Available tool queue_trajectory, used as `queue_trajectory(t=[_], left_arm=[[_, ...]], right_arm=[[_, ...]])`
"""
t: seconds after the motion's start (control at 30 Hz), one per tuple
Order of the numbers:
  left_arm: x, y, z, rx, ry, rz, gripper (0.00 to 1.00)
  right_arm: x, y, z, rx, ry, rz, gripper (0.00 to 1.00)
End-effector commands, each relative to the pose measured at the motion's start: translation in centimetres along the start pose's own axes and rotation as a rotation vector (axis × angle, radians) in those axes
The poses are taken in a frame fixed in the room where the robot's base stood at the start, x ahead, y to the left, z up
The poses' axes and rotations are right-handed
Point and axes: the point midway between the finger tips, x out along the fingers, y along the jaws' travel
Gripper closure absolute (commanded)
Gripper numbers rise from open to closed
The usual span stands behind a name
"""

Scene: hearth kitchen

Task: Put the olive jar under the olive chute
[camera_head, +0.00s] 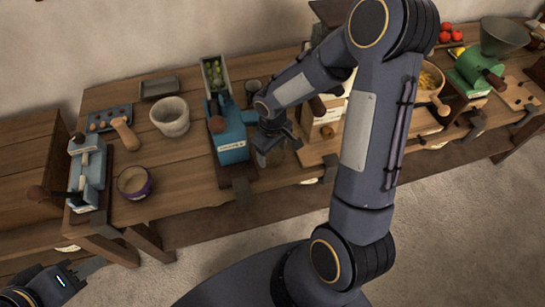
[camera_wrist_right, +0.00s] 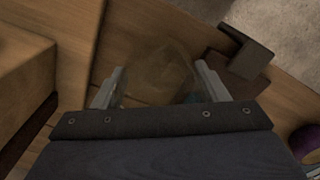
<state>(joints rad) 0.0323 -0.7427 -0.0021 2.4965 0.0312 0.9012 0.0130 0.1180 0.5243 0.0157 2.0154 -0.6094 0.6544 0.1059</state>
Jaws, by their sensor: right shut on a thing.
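A blue machine (camera_head: 231,137) with a label on its front stands on the table, and a chute (camera_head: 213,73) holding green olives rises at its back. My right gripper (camera_head: 272,152) is just right of the blue machine, low over the table. In the right wrist view its two fingers (camera_wrist_right: 161,85) are on either side of a dim, see-through jar (camera_wrist_right: 158,66), and it is shut on it. In the head view the jar is mostly hidden by the gripper. My left gripper (camera_head: 88,268) is at the lower left, away from the table; its opening is unclear.
A pale bowl (camera_head: 171,118), a purple-rimmed pot (camera_head: 134,183) and a light-blue press (camera_head: 88,175) stand to the left. A small dark cup (camera_head: 253,87) is behind the gripper. A green grinder (camera_head: 476,72) is far right. My right arm hides the table's middle.

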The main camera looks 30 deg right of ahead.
Motion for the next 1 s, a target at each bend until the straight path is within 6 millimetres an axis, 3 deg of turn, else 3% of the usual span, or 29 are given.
queue_trajectory(t=[0.23, 0.67, 0.7, 0.73, 1.0], left_arm=[[0.0, 0.0, 0.0, 0.000, 0.000, 0.000, 0.64], [0.5, -0.2, 0.2, 0.000, 0.000, 0.000, 0.64], [0.3, -0.2, 0.2, 0.000, 0.000, 0.000, 0.64], [0.3, -0.1, 0.2, 0.000, 0.000, 0.000, 0.64], [0.3, -0.1, 0.1, 0.000, 0.000, 0.000, 0.64]], right_arm=[[3.4, 0.0, 0.1, -0.001, -0.004, -0.001, 0.61], [4.1, 0.0, 0.0, 0.000, -0.001, 0.000, 0.61], [4.0, 0.0, 0.1, 0.000, -0.001, 0.000, 0.29], [3.9, 0.0, 0.1, -0.001, -0.002, 0.000, 0.26], [3.9, 0.0, 0.1, 0.000, -0.002, -0.001, 0.24]])
